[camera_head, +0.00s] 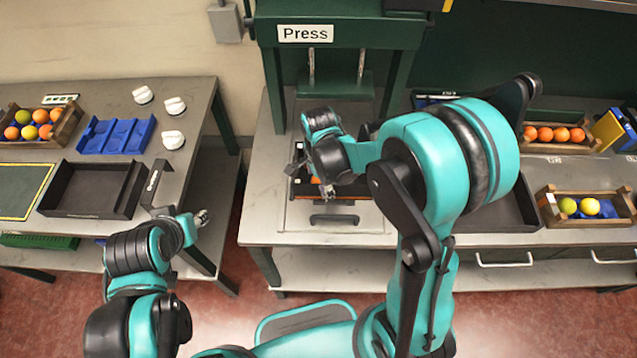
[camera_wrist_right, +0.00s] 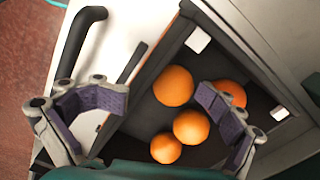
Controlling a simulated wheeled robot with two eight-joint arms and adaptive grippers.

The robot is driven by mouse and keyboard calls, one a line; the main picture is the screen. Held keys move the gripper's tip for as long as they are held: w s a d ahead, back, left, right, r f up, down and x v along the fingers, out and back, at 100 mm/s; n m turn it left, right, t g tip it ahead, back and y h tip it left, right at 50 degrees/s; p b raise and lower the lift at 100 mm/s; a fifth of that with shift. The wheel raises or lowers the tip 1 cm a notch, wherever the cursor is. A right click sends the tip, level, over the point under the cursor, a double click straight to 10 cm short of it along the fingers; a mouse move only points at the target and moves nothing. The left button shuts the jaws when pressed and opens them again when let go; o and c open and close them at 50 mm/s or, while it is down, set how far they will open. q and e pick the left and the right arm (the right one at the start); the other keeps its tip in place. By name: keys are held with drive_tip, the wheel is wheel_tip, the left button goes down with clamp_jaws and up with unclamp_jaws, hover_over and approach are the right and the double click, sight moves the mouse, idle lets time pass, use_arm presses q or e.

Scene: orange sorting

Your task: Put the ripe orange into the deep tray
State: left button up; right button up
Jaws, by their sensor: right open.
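Several ripe oranges (camera_wrist_right: 173,86) lie in a dark tray (camera_wrist_right: 150,72) with white corner patches in the right wrist view; one is partly behind a finger. My right gripper (camera_wrist_right: 155,105) is open above them, its purple-padded fingers spread with nothing held. In the head view my right gripper (camera_head: 312,172) is over the press, and my arm hides much of the tray there. A black tray (camera_head: 128,190) stands on the left table, and another (camera_head: 517,214) on the right bench; which one is the deep tray I cannot tell. My left gripper (camera_head: 200,218) is beside the left table's edge, fingers too small to judge.
The green press (camera_head: 340,28) stands behind my right gripper. A wooden crate (camera_head: 62,132) of mixed fruit and a blue tray (camera_head: 115,148) are on the left table. Crates with oranges (camera_head: 592,140) and yellow-green fruit (camera_head: 547,204) are at right. A floor gap separates the tables.

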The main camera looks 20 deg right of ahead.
wheel_tip(320, 180, up, 9)
drive_tip(key=p, duration=0.6)
drive_tip(key=shift+p, duration=0.35)
idle(0.6)
drive_tip(key=s+d+f+n+t+b, duration=0.1)
drive_tip(key=s+d+n+t+b, duration=0.1)
drive_tip(key=s+n+b, duration=0.3)
drive_tip(key=s+d+f+n+t+b, duration=0.1)
drive_tip(key=s+n+t+b, duration=0.4)
drive_tip(key=n+b, duration=0.5)
drive_tip(key=shift+d+f+n, duration=0.25)
drive_tip(key=shift+d+n, duration=0.55)
drive_tip(key=shift+d, duration=0.05)
drive_tip(key=shift+s, duration=0.1)
